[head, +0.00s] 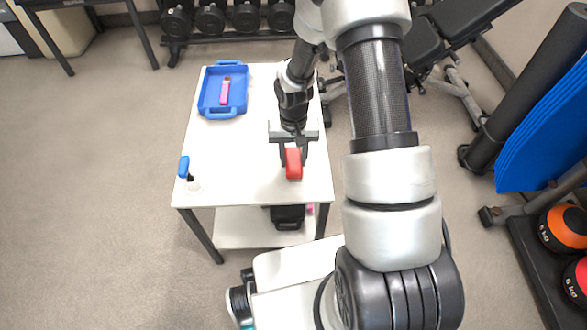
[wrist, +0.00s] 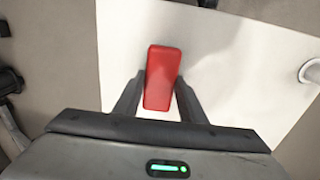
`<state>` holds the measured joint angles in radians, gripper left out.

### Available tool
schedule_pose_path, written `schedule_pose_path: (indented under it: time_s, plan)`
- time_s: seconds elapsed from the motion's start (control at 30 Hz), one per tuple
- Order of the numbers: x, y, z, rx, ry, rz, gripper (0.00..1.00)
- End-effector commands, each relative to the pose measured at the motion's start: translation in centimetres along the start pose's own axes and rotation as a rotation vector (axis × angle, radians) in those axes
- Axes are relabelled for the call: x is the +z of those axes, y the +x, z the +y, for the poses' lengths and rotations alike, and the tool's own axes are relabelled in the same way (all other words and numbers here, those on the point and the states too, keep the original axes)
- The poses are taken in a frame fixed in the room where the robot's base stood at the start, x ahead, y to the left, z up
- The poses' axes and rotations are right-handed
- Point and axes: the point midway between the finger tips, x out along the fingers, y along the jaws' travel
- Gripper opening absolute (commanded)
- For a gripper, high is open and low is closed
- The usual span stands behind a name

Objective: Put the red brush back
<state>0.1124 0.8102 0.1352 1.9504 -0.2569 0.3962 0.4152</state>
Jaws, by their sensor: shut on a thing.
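The red brush (head: 293,165) shows as a red block at the front right of the white table (head: 240,150). My gripper (head: 292,148) points down over the table and is shut on it. In the wrist view the red brush (wrist: 162,76) sits between the two dark fingers of my gripper (wrist: 160,90), with bare white tabletop around it. Its lower part is hidden, and I cannot tell whether it touches the table.
A blue tray (head: 212,109) holding a pink and brown object (head: 225,91) lies at the table's back left. A small blue-topped object (head: 184,167) with a white part (head: 193,185) stands at the front left edge. The tabletop's middle is clear. A bench (head: 455,45) stands behind right.

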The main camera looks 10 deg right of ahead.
Motion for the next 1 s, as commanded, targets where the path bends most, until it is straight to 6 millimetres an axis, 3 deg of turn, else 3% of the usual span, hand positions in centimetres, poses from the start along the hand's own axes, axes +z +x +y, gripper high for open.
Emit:
schedule_pose_path:
  time_s: [0.03,0.07,0.23,0.37,0.57,0.67,1.0]
  plan:
    - [-0.01,-0.02,0.0,0.0,0.0,0.0,0.3]
    - [-0.01,-0.02,-0.01,0.0,0.0,0.0,0.42]
    - [0.0,-0.02,0.0,0.0,0.0,0.0,0.43]
    - [0.0,-0.02,-0.01,0.0,0.0,0.0,0.65]
    - [0.0,-0.02,0.0,0.0,0.0,0.0,0.65]
    - [0.01,-0.01,0.0,0.0,0.0,0.0,0.5]
    - [-0.01,-0.35,-0.01,0.0,0.0,0.0,0.49]
